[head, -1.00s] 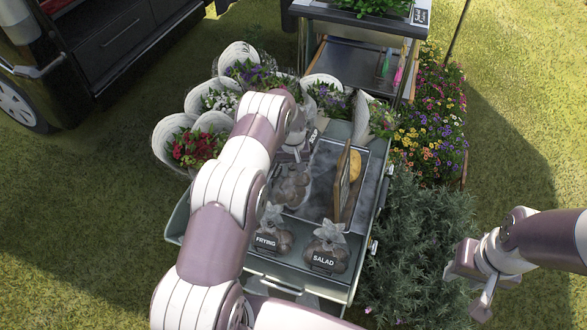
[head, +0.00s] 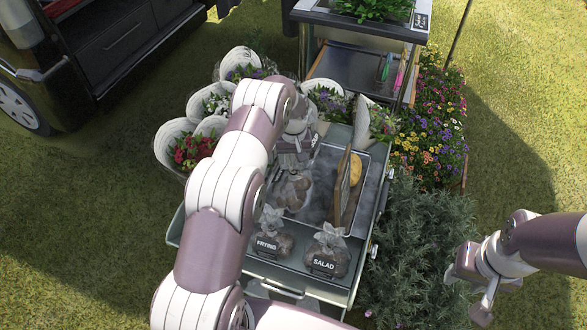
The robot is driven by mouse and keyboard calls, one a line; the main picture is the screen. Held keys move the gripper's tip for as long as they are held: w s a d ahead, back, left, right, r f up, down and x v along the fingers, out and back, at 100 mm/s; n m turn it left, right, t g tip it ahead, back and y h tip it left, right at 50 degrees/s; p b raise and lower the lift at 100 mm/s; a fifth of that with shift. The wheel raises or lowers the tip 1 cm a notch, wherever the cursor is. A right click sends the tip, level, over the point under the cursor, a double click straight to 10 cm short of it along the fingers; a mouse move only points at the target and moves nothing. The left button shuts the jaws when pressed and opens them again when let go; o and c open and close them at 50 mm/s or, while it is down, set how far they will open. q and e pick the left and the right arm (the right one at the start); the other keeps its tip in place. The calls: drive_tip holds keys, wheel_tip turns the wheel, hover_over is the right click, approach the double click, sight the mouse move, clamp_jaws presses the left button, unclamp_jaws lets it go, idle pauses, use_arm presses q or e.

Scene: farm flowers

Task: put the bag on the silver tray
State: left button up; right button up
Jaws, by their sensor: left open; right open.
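The silver tray (head: 318,211) lies on the cart's grey top. A clear bag of brown round produce (head: 292,190) is over the left part of the tray and seems to rest on it. My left gripper (head: 292,163) is open just behind the bag's top, close to it; whether they touch is hard to tell. My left arm hides part of the tray's left side. Two more tied bags stand in front of the tray, behind the FRYING sign (head: 267,244) and the SALAD sign (head: 323,265). My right gripper (head: 467,287) is open and empty, right of the cart.
A wooden board (head: 346,190) stands upright on the tray's right side, beside a yellow round item (head: 355,170). Wrapped bouquets (head: 190,150) line the cart's back left. Bushy plants (head: 425,245) grow along its right side. A second stand (head: 360,65) is behind.

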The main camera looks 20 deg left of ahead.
use_arm(q)
wheel_tip(320, 180, up, 7)
drive_tip(key=shift+s+d+f, duration=0.15)
drive_tip(key=shift+f, duration=0.05)
drive_tip(key=s+d+r+m, duration=0.1)
drive_tip(key=s+r, duration=0.3)
drive_tip(key=s, duration=0.5)
drive_tip(key=s+d+r+m+t, duration=0.1)
drive_tip(key=s+d+r, duration=0.3)
drive_tip(key=s, duration=0.5)
drive_tip(key=s+d+r+m, duration=0.3)
drive_tip(key=s+r, duration=0.1)
drive_tip(key=s, duration=0.5)
drive_tip(key=shift+r, duration=0.2)
